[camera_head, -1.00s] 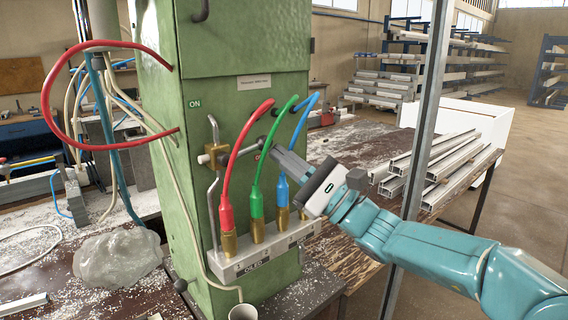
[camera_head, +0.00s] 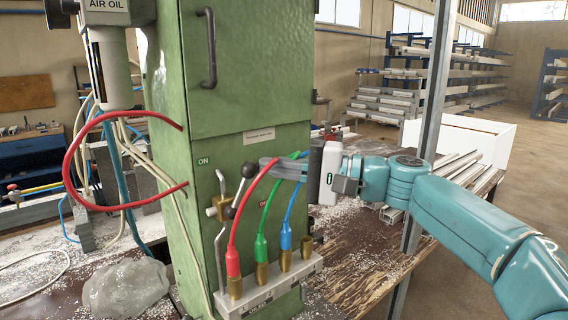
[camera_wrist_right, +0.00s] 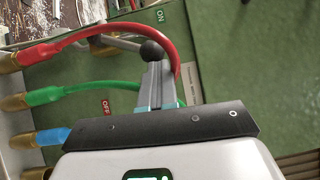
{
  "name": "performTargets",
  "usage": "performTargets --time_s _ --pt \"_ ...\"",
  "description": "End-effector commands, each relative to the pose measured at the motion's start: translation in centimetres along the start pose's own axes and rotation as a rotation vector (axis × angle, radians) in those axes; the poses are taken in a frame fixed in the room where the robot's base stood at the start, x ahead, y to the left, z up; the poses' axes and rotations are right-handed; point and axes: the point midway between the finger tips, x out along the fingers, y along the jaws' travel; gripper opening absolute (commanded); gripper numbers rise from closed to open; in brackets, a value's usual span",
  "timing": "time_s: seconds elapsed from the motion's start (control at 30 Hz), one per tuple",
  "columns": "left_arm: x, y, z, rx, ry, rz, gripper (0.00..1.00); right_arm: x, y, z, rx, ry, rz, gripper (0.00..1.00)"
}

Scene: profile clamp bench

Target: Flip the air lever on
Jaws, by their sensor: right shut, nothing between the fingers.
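The air lever (camera_head: 240,192) is on the front of the green cabinet (camera_head: 180,245). Its rod slants up and right from a brass valve (camera_head: 222,208) to a black ball knob (camera_head: 250,170). The knob also shows in the wrist view (camera_wrist_right: 151,51). The ON label (camera_head: 203,161) is up and left of the knob; the red OFF label (camera_wrist_right: 105,108) shows in the wrist view. My right gripper (camera_head: 268,164) is shut and empty, its tips at the knob's right side, touching it or very close. My left gripper is out of view.

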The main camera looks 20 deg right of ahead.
Motion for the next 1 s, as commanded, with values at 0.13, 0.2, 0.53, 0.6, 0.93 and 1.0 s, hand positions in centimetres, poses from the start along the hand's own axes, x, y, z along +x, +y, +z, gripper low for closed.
performTargets --time_s 0.13,0.2,0.53,0.6,0.93,1.0 --pt "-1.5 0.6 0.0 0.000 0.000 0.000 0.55 0.8 -1.4 1.0 -0.107 -0.005 0.079 0.00" --pt "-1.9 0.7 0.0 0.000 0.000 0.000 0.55 1.0 -1.6 1.4 -0.155 -0.005 0.114 0.00" --pt "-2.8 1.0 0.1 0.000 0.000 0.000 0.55 2.2 -2.1 2.9 -0.299 -0.004 0.225 0.00" --pt "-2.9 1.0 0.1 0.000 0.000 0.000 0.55 2.4 -2.2 3.1 -0.298 -0.003 0.224 0.00" --pt "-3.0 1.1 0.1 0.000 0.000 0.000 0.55 2.7 -2.4 3.6 -0.296 -0.003 0.222 0.00" --pt "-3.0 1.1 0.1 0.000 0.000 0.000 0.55 2.7 -2.4 3.7 -0.296 -0.003 0.222 0.00"
